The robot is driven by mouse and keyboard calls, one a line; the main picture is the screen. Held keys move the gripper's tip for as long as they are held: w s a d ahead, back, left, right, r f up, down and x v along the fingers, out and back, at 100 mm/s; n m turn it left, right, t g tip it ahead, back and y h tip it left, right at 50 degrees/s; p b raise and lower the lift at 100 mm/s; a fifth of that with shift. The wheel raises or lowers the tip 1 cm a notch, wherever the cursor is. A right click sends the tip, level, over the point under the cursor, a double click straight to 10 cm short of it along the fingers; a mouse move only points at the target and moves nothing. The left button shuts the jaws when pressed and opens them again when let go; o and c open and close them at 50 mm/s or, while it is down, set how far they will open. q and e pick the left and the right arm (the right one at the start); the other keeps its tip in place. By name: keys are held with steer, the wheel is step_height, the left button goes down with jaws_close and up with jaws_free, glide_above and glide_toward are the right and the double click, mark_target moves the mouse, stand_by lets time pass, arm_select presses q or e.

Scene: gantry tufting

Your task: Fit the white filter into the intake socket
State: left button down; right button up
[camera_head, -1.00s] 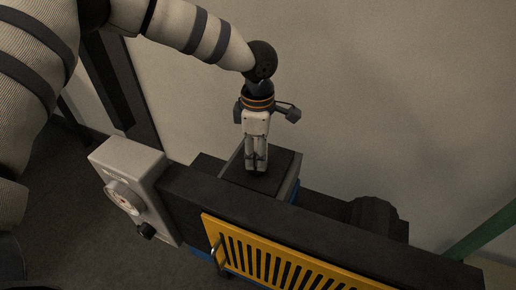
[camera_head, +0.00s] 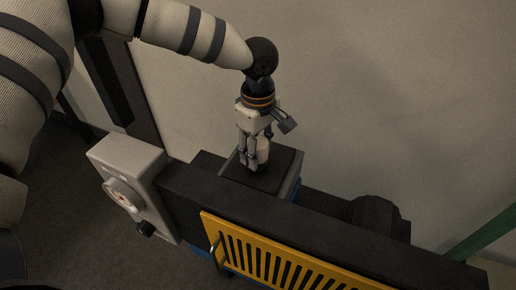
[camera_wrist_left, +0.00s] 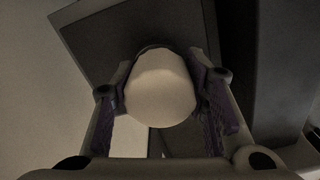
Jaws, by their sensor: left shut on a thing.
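The white filter (camera_wrist_left: 160,90) is a pale round piece held between the purple-lined finger pads of my left gripper (camera_wrist_left: 161,98). In the head view the filter (camera_head: 264,148) shows partly between the fingers of the left gripper (camera_head: 255,163), which points down over a dark box top (camera_head: 284,160). A dark curved rim (camera_wrist_left: 152,46) shows at the filter's far edge in the wrist view. It may be the intake socket, which the filter and fingers mostly hide. I cannot tell how deep the filter sits. My right gripper is not in view.
A dark beam (camera_head: 320,220) runs in front of the box, with a yellow slotted grille (camera_head: 270,255) on its face. A grey gauge box (camera_head: 130,180) stands at its left end. A rounded dark part (camera_head: 376,215) lies right of the box. A plain wall stands behind.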

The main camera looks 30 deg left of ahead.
arm_select(q)
steer(key=m, duration=0.3)
steer(key=shift+s, duration=0.1)
steer(key=c, duration=0.8)
jaws_free()
steer(key=shift+c, duration=0.2)
step_height(320, 180, up, 11)
steer(key=shift+r, duration=0.2)
steer(key=f, duration=0.3)
steer(key=f+n, duration=0.1)
steer(key=f, duration=0.2)
steer(key=a+f+n, duration=0.1)
steer(key=f, duration=0.2)
steer(key=shift+w+f, duration=0.2)
steer(key=shift+f, duration=0.05)
